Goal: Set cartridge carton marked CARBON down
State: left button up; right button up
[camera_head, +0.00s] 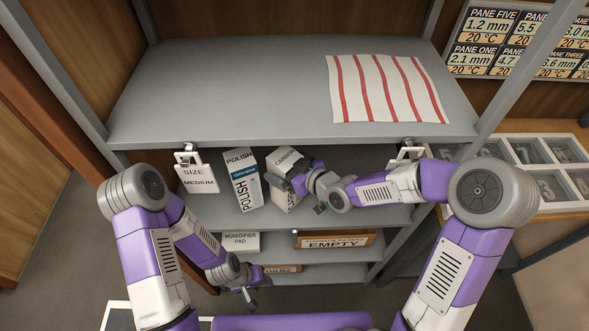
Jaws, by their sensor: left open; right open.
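The white carton whose top label seems to read CARBON (284,158) stands slightly tilted in view on the second shelf, right of the POLISH box. My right gripper (299,192) is open at the carton's right and front side and hides part of it. Whether its fingers touch the carton cannot be told. My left gripper (250,288) is open and empty, low in front of the lower shelves.
The POLISH box (243,182) stands close on the left. A SIZE MEDIUM tag (196,179) hangs from the top shelf (230,90), which has a red-striped sheet (386,88) and free room at left. An EMPTY box (336,240) and a HUMIDIFIER PAD box (240,242) are lower.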

jog(key=shift+s+d+r, duration=0.15)
jog(key=shift+d+r, duration=0.05)
jog(key=shift+r, duration=0.1)
jog(key=p+v, duration=0.3)
jog(key=v, duration=0.8)
jog(key=shift+s, duration=0.2)
jog(key=shift+d, duration=0.1)
